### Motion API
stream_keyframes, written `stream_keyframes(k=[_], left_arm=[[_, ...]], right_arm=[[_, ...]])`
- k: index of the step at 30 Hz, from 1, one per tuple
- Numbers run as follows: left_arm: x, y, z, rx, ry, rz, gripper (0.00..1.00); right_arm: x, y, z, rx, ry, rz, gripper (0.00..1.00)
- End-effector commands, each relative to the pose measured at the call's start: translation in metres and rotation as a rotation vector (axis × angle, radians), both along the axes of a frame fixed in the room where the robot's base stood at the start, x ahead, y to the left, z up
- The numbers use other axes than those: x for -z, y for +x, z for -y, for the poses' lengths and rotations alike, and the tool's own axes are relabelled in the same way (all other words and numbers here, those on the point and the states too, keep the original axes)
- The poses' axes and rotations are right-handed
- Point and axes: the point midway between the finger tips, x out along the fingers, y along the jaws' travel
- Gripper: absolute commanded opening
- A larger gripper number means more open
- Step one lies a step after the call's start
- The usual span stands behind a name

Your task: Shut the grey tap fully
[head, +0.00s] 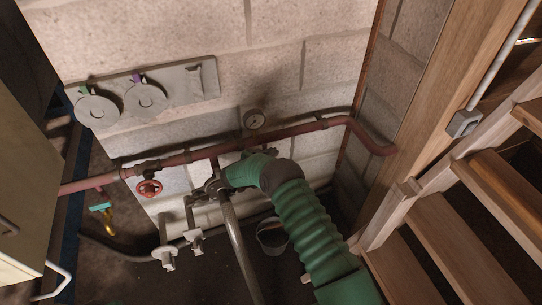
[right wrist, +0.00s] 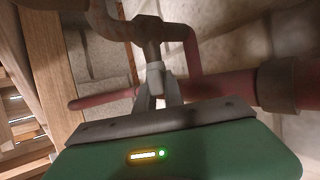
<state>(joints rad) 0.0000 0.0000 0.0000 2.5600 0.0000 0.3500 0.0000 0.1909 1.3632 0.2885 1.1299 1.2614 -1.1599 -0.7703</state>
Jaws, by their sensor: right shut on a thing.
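My right arm is green and comes in from the lower right in the head view. Its gripper (head: 212,186) is at the wall below the red pipe, and the arm hides much of that spot. In the right wrist view the fingers (right wrist: 159,98) are shut on the grey tap (right wrist: 155,68), which hangs below a dark pipe fitting. The fingers cover part of the tap, so its exact turn is hard to tell. My left gripper is not in view.
A red handwheel (head: 149,188) is left of the gripper. A grey bucket (head: 272,237) is on the floor. Wooden stairs (head: 430,227) stand close on the right.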

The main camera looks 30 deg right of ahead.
Motion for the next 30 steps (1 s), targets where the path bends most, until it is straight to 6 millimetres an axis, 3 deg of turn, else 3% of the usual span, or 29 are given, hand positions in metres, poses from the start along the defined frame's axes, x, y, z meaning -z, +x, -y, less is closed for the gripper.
stream_keyframes(k=[12, 13, 17, 26, 30], left_arm=[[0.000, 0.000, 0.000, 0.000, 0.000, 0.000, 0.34], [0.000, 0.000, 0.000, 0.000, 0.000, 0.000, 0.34], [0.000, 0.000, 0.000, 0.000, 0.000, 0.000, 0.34], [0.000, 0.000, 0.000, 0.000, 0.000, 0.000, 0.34], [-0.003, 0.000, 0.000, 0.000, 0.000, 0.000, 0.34]], right_arm=[[-0.002, 0.002, -0.001, 0.002, -0.002, 0.003, 0.00], [-0.002, 0.002, -0.001, 0.002, -0.002, 0.003, 0.16], [-0.002, 0.001, 0.000, 0.003, -0.001, 0.003, 0.33], [-0.001, 0.000, -0.001, 0.004, -0.001, 0.001, 0.34], [-0.007, -0.004, -0.014, 0.001, 0.001, -0.001, 0.34]])
